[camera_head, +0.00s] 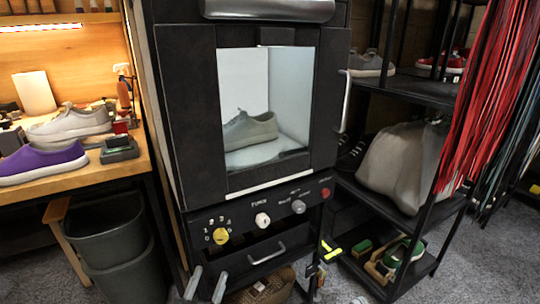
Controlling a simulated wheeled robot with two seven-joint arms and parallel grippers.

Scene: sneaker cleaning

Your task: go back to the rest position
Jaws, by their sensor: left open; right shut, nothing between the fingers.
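My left gripper (206,277) shows at the bottom edge, left of centre. Its two grey fingers stand apart with nothing between them, in front of the lower part of the black cabinet (182,110). A grey-beige sneaker (250,131) stands inside the cabinet, behind the window. Most of both arms is out of view.
A wooden workbench (100,172) at left holds a purple shoe (42,164) and a grey sneaker (72,123). A grey bin (112,240) stands below. A black rack (405,92) at right carries a grey bag (392,168). Red laces (490,95) hang beside it.

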